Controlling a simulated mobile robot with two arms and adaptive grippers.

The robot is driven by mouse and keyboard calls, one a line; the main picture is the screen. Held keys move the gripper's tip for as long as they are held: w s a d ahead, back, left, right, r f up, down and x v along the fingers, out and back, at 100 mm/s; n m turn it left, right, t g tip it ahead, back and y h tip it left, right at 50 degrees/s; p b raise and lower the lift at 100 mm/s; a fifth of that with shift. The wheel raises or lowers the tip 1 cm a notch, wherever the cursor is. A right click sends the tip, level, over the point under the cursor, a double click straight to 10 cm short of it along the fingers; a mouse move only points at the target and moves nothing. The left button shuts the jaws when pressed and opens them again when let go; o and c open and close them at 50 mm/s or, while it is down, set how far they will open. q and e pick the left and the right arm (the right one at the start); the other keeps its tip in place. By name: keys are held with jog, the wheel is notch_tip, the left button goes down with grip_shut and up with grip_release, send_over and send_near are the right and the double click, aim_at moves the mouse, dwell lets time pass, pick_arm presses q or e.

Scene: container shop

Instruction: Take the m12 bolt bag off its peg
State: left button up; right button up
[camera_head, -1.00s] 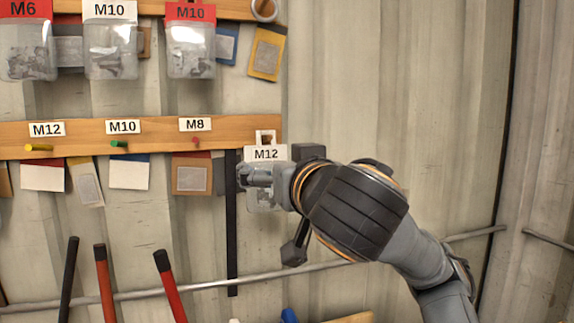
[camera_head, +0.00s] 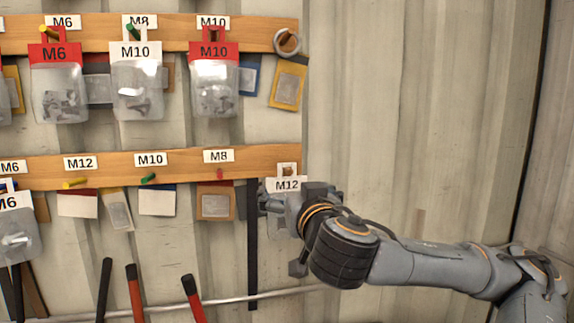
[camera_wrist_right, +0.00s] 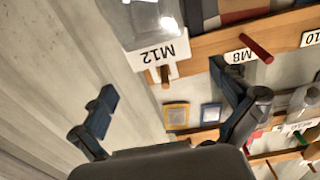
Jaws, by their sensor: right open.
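The M12 bag (camera_head: 286,184), with a white header card and clear pouch, hangs from a peg at the right end of the lower wooden rail. In the head view my right gripper (camera_head: 272,199) covers most of its pouch. In the right wrist view the M12 bag (camera_wrist_right: 157,52) appears upside down, its header on a wooden peg (camera_wrist_right: 165,77). My right gripper (camera_wrist_right: 165,105) is open there, its dark fingers apart on either side of the bag in the picture. I cannot tell whether they touch it. My left gripper is not in view.
The lower rail (camera_head: 120,168) also has a red M8 peg (camera_head: 220,174) close by on the left. Above hang an M10 bag with a red header (camera_head: 214,65) and a white M10 bag (camera_head: 137,75). A dark vertical strip (camera_head: 252,260) is beside the gripper. The wall at right is bare.

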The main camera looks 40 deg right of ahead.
aim_at(287, 179)
jog(key=shift+w+d+r+p, duration=0.2)
jog(key=shift+d+p, duration=0.1)
jog(key=shift+p, duration=0.8)
jog(key=x, duration=0.2)
jog(key=p+x, duration=0.1)
jog(key=x, duration=0.2)
jog(key=shift+w+d+f+p, duration=0.1)
jog(key=shift+w+f+p, duration=0.2)
jog(key=shift+f, duration=0.05)
jog(key=c, duration=1.1)
jog(key=shift+r, duration=0.35)
jog(key=shift+s, duration=0.1)
jog(key=shift+r+b+v, duration=0.1)
jog(key=shift+b+v, duration=0.25)
jog(key=shift+v, duration=0.75)
jog(key=shift+r+b+v, duration=0.15)
jog(key=shift+b+v, duration=0.2)
jog(key=shift+v, duration=0.75)
